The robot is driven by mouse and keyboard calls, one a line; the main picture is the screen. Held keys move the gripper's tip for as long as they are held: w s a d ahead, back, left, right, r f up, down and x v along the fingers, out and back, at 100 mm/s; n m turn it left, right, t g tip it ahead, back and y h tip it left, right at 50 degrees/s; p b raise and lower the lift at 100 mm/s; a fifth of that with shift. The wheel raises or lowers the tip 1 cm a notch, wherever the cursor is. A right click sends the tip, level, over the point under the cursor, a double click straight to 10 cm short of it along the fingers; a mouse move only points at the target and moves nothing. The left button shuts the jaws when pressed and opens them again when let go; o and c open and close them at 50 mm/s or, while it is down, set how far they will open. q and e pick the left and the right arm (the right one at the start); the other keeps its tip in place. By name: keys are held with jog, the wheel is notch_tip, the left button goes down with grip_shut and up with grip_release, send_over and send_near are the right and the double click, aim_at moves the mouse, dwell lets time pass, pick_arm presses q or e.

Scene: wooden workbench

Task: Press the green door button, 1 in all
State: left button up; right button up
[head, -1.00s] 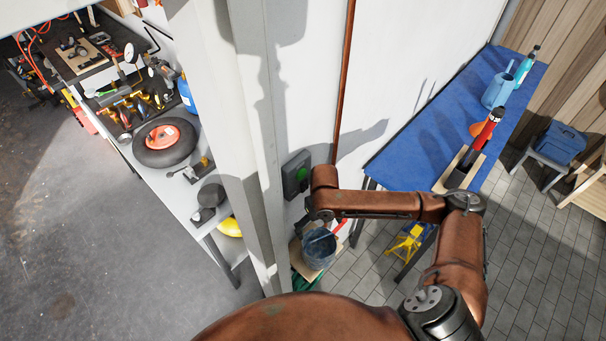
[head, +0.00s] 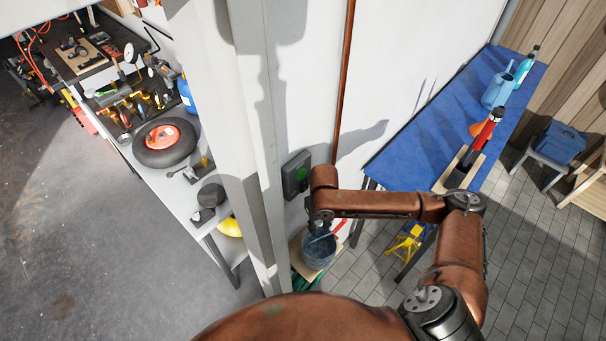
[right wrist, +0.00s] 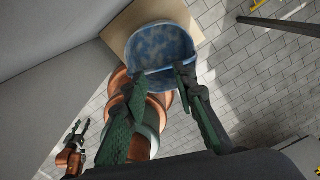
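The door button is a round green button (head: 301,174) on a dark box (head: 290,181) fixed to the white wall, near the middle of the head view. It looks dark green now. My right arm's brown wrist is close to the right of the box; I cannot tell whether it touches the button. My right gripper (right wrist: 160,79) points down in the right wrist view, its two fingers apart with nothing between them. In the head view it is small and mostly hidden below the wrist. The button does not show in the right wrist view.
A grey-blue bucket (head: 319,252) stands below my right gripper and also shows in the wrist view (right wrist: 160,46). A blue-topped table (head: 420,140) is at the right. A pale post (head: 232,130) separates the wall from a cluttered shelf with a wheel (head: 164,142).

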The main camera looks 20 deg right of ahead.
grip_shut()
dwell(1.3)
